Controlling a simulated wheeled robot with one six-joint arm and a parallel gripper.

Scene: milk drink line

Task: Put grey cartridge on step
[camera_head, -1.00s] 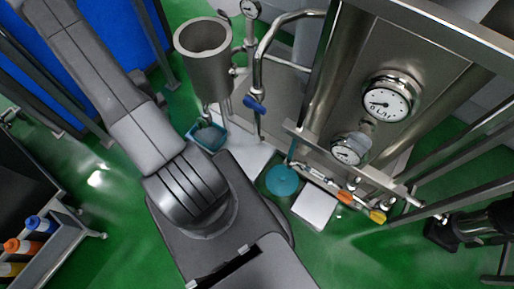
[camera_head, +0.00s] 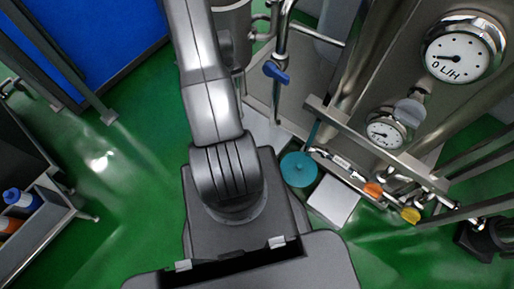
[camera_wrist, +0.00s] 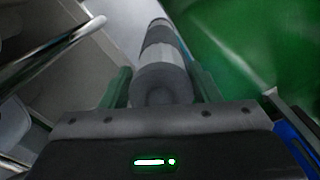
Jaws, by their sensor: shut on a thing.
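In the wrist view my gripper (camera_wrist: 162,82) is shut on the grey cartridge (camera_wrist: 160,66), a cylinder with lighter and darker grey bands. The cartridge points away from the wrist between the two greenish fingers, and its far end lies near the top edge. In the head view the gripper and cartridge are not visible; only my arm shows. A flat white square block (camera_head: 333,201) lies low beside the steel equipment, and it may be the step; I cannot tell for sure.
A teal round disc (camera_head: 298,169) with an upright rod is left of the white block. A steel frame with gauges (camera_head: 464,48) and orange and yellow knobs (camera_head: 410,215) fills the right. A rack with coloured bottles (camera_head: 20,198) stands at left. Green floor (camera_head: 130,190) is open between.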

